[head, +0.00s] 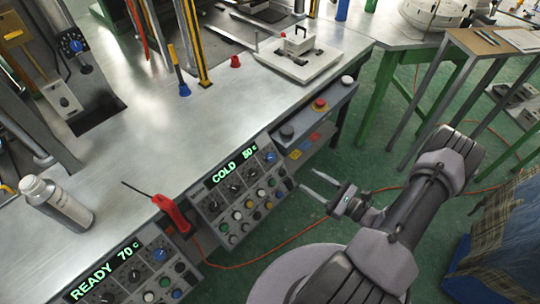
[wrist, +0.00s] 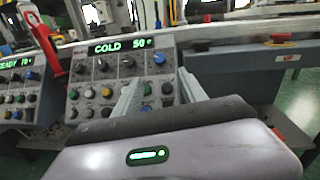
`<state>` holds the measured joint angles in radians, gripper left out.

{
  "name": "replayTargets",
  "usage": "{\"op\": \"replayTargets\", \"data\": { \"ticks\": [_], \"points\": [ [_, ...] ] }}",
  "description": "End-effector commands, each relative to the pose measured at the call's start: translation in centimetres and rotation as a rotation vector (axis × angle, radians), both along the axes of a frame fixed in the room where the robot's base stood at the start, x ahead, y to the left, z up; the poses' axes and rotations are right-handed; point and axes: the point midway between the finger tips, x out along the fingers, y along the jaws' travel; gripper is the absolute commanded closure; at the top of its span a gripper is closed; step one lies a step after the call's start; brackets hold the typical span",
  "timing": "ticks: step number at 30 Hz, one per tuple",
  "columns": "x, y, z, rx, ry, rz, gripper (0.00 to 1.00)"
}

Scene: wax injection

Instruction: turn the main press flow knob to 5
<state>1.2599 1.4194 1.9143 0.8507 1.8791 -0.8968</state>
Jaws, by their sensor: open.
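A grey control panel (head: 222,217) with a green "COLD 50 c" display stands on the front edge of the bench. Its top row has several dark knobs (head: 234,188) and a blue knob (head: 270,157) at the right end. The dark knobs (wrist: 101,65) and the blue knob (wrist: 158,59) also show in the wrist view. The labels and dial marks are too small to read, so I cannot tell which one is the main press flow knob. My gripper (head: 308,180) is open and empty, right of this panel and apart from it. In the wrist view its fingers (wrist: 160,85) point toward the panel.
A second panel (head: 145,270) reading "READY 70 c" is at the lower left. A bottle (head: 57,204) is on the bench. A red emergency button (head: 319,105) is right of the COLD panel.

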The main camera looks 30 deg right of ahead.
Motion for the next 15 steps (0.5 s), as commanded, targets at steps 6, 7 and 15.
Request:
{"op": "replayTargets", "data": {
  "ticks": [6,7,15],
  "points": [
    [6.2,3.1,-0.4,-0.001,0.000,0.010,0.51],
    [7.0,3.6,-0.3,-0.001,0.001,0.011,0.51],
    [11.8,5.7,-0.1,-0.001,0.000,0.007,0.51]
  ]
}}
